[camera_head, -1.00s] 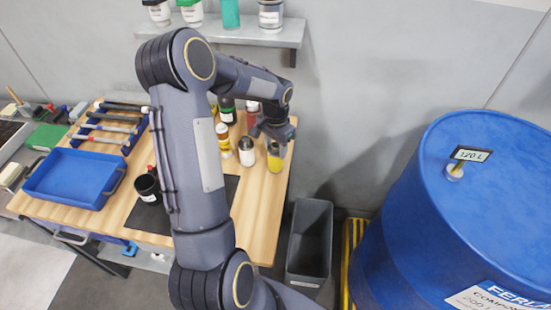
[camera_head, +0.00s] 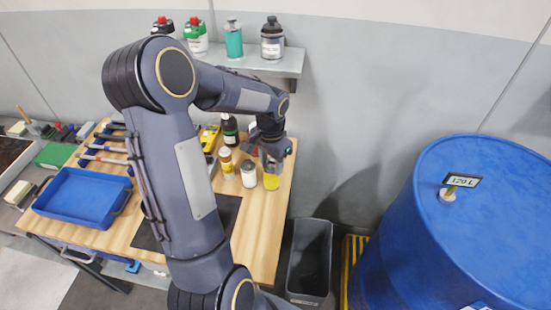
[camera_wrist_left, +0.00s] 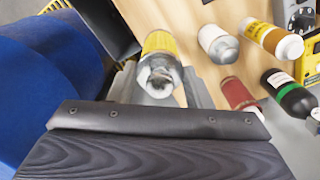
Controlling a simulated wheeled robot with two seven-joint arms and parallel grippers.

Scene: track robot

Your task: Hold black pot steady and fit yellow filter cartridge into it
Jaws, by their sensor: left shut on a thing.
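The yellow filter cartridge (camera_head: 271,181) stands upright near the right edge of the wooden table. My left gripper (camera_head: 272,160) reaches down over it from above and is shut on its top. In the left wrist view the cartridge (camera_wrist_left: 160,43) shows a yellow body and a grey-white upper part, between the fingers. The black pot is hidden behind my left arm. My right gripper is not in view.
A white bottle (camera_head: 248,174) and an amber bottle (camera_head: 226,161) stand just left of the cartridge. A dark mat (camera_head: 226,213) lies on the table (camera_head: 262,228). A blue tray (camera_head: 82,197) is at left, a grey bin (camera_head: 310,262) and blue drum (camera_head: 470,235) at right.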

